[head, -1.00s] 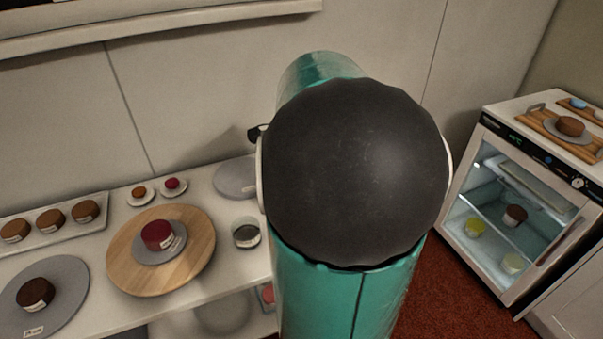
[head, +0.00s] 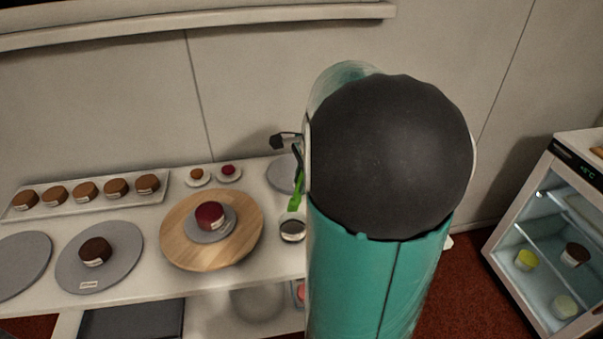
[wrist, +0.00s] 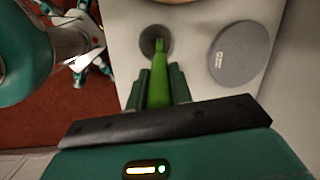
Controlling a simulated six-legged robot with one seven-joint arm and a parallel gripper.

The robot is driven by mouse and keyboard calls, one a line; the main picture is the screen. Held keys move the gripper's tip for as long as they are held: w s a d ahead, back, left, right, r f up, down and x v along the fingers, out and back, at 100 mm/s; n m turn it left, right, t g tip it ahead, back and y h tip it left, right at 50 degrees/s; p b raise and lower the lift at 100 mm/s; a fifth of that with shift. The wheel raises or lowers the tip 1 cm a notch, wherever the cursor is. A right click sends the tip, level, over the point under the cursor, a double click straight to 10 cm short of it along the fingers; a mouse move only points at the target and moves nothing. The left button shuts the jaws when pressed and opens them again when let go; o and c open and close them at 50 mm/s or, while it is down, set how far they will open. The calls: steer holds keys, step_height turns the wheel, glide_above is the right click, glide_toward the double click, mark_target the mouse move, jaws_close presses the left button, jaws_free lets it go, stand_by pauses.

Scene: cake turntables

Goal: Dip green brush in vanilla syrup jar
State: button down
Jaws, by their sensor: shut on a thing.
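A green brush (wrist: 158,62) is held between the two fingers of my gripper (wrist: 159,84) and points away from the wrist. It also shows in the head view (head: 296,193), where its tip hangs down just above the small jar (head: 292,231). The jar is dark-topped with a pale label too small to read. In the wrist view the brush tip overlaps the opening of the round jar (wrist: 145,39). The depth of the tip against the rim cannot be told there. My arm hides part of the gripper in the head view.
Left of the jar, a wooden turntable (head: 180,250) holds a red cake (head: 210,215). A grey disc (wrist: 232,72) lies right of the jar in the wrist view. Grey plates and a tray of small cakes (head: 85,191) fill the counter's left. A fridge (head: 545,235) stands at right.

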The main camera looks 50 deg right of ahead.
step_height(320, 180, down, 8)
steer(key=shift+f, duration=0.2)
stand_by(0.7)
steer(key=shift+r, duration=0.15)
stand_by(0.8)
steer(key=shift+r, duration=3.2)
